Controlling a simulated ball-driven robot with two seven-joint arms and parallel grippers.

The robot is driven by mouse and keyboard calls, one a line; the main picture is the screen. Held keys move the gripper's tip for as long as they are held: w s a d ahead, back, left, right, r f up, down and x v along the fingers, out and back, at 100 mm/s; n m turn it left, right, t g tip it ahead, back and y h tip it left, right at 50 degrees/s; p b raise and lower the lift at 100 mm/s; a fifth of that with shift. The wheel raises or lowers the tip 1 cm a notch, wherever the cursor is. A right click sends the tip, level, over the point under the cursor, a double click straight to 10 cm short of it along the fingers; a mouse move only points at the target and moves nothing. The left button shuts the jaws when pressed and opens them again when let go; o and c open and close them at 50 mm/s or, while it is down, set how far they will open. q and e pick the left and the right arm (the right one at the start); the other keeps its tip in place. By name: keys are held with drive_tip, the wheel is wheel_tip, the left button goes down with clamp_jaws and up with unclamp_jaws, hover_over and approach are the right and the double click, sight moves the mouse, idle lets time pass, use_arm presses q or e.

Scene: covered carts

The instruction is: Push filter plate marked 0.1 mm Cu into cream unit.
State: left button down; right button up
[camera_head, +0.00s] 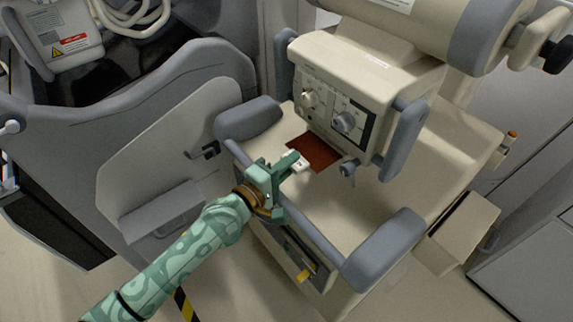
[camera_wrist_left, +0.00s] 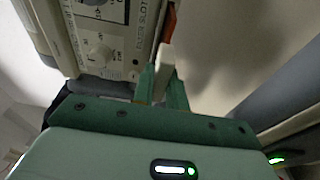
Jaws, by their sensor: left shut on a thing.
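The filter plate (camera_head: 316,152) is a flat copper-brown sheet with a small white tab (camera_head: 301,165) at its near left corner. Its far edge meets the lower front of the cream unit (camera_head: 398,75); how deep it sits in the slot I cannot tell. My left gripper (camera_head: 293,166) is shut on the tab. In the left wrist view, the fingers (camera_wrist_left: 162,82) hold the white tab (camera_wrist_left: 165,57), with a sliver of the plate (camera_wrist_left: 170,22) beyond, beside the "FILTER SLOT" lettering. The 0.1 mm Cu marking is not readable. My right gripper is not in view.
The unit has knobs (camera_head: 345,122) and grey side handles (camera_head: 403,139). A small dark knob (camera_head: 348,168) hangs right of the plate. Grey padded bumpers (camera_head: 384,250) edge the cream cart top. The cart top is bare right of the plate.

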sight(301, 159)
use_arm(q)
drive_tip(key=shift+s+d+b+x, duration=0.1)
drive_tip(key=shift+b+x, duration=0.1)
drive_tip(key=shift+x, duration=0.8)
drive_tip(key=shift+s+d+b+x, duration=0.1)
drive_tip(key=shift+b+x, duration=0.1)
drive_tip(key=shift+x, duration=0.8)
drive_tip(key=shift+s+d+b+x, duration=0.1)
drive_tip(key=shift+d+b+x, duration=0.1)
drive_tip(key=shift+x, duration=0.8)
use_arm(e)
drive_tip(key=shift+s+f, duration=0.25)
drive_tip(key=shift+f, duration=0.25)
use_arm(q)
drive_tip(key=c, duration=1.3)
unclamp_jaws()
drive_tip(key=shift+a, duration=0.1)
drive_tip(key=shift+s+a, duration=0.25)
drive_tip(key=p+v, duration=0.3)
drive_tip(key=v, duration=1.2)
drive_tip(key=shift+s+a+p, duration=0.2)
drive_tip(key=shift+s+p, duration=0.05)
drive_tip(key=shift+p, duration=0.05)
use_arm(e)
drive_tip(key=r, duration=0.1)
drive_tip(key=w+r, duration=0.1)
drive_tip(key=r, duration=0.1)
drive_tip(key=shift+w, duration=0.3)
